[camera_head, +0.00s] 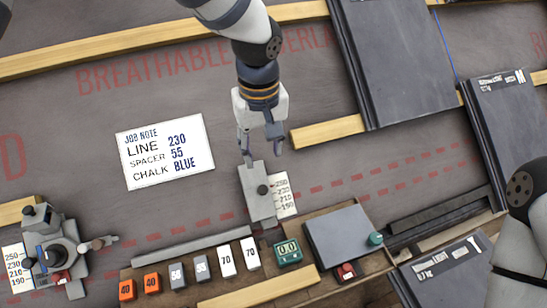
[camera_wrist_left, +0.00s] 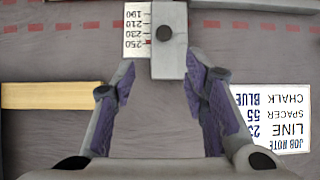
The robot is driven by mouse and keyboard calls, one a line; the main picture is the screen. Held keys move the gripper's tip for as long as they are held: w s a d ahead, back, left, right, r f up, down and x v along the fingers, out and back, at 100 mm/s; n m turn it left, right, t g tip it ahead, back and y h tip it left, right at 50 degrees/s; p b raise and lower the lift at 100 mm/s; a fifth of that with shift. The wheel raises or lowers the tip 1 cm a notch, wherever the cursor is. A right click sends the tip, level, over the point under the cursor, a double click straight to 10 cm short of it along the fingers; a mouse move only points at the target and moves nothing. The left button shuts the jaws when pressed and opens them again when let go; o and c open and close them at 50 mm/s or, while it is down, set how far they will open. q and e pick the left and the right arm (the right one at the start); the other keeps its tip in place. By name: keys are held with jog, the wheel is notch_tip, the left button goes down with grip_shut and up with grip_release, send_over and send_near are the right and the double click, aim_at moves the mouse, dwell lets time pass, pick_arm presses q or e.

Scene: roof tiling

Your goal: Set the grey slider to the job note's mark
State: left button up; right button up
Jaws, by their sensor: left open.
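The job note (camera_head: 165,150) is a white card reading LINE 230, SPACER 55, CHALK BLUE; part of it shows upside down in the left wrist view (camera_wrist_left: 275,118). The grey slider (camera_head: 260,208) is a flat block with a dark round knob. A white scale card (camera_head: 286,208) marked 250, 230, 210, 190 lies along its right side. In the left wrist view the grey slider (camera_wrist_left: 169,65) has its knob near the 230 figure; the exact reading is unclear. My left gripper (camera_head: 262,152) is open and empty, just beyond the slider's 250 end. My right gripper is out of view.
A second grey device (camera_head: 50,250) with a similar scale stands at lower left. Dark tiles (camera_head: 395,60) and wooden battens (camera_head: 325,131) lie at right.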

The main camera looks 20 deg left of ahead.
aim_at(263, 188)
pick_arm(q)
jog(key=f, duration=0.3)
jog(key=s+f+b, duration=0.1)
jog(key=f, duration=0.6)
jog(key=shift+s+f, duration=0.15)
jog(key=shift+s, duration=0.15)
jog(key=shift+w+f+b, duration=0.1)
jog(key=shift+f+b, duration=0.2)
jog(key=shift+f, duration=0.35)
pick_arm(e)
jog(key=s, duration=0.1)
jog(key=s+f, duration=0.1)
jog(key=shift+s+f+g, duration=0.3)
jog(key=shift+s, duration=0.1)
pick_arm(q)
jog(key=shift+c, duration=0.2)
grip_shut()
